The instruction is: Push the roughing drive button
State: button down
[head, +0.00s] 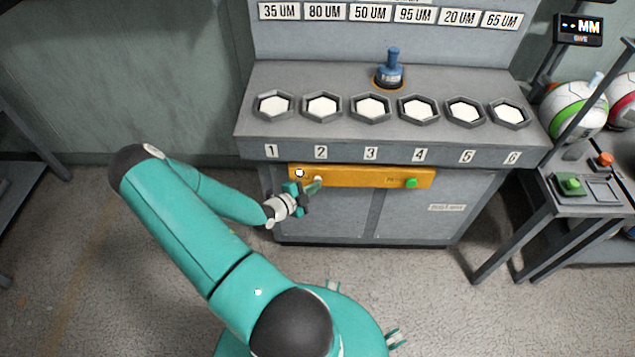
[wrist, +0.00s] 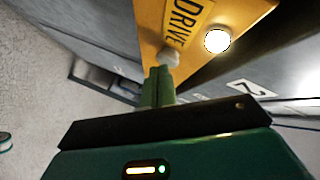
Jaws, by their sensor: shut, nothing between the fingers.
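An orange-yellow panel (head: 360,177) runs along the front of the grey machine below the numbered row. In the wrist view its label reads DRIVE (wrist: 183,22). A small pale round button (wrist: 169,57) sits beside that label, near a bright white lamp (wrist: 217,40). The lamp also shows at the panel's left end in the head view (head: 299,173). My gripper (head: 317,185) is shut and empty, at the left part of the panel. In the wrist view its green fingertips (wrist: 158,73) point at the pale button and partly overlap it. I cannot tell whether they touch it.
A green button (head: 411,183) is at the panel's right end. A side table (head: 555,210) with a green button and balls is at right.

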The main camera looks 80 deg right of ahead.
jog(key=s+a, duration=0.1)
jog(key=a, duration=0.5)
jog(key=shift+s, duration=0.15)
